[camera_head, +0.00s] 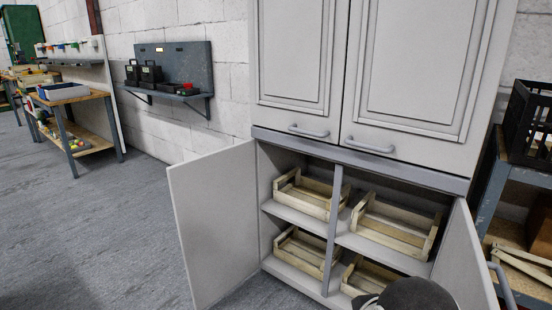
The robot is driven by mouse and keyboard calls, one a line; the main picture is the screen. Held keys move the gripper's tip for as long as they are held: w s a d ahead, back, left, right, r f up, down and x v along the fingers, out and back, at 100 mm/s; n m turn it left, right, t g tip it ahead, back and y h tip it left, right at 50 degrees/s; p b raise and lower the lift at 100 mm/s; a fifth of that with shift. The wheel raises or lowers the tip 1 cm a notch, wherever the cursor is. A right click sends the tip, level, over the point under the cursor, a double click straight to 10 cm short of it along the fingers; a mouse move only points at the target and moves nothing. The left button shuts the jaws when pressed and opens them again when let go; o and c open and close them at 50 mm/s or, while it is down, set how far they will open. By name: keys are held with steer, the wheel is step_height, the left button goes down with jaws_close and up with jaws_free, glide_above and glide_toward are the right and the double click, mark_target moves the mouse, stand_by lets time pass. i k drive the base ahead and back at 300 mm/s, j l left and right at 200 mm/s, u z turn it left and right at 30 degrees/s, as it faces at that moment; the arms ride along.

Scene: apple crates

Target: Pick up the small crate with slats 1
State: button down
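Several small slatted wooden crates stand on the two shelf levels of an open lower cabinet. One crate (302,203) is at the upper left and another crate (388,238) is at the upper right. Below them are a crate (298,259) at the lower left and a crate (368,272) at the lower right, the last partly hidden. I cannot tell which one is called 1. The crates look empty. A dark rounded part of my arm shows at the bottom edge in front of the lower right crate; my gripper's fingers are not in view.
The left cabinet door (215,225) and right cabinet door (465,265) stand open. A vertical divider (333,225) separates the compartments. The upper doors (420,70) are shut. A rack with a black crate (530,125) stands at right. Floor at left (100,220) is clear.

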mark_target(412, 218)
steer(key=k+l, duration=0.1)
steer(key=l, duration=1.1)
steer(key=k+l+u, duration=0.1)
steer(key=l, duration=0.45)
steer(key=k, duration=0.05)
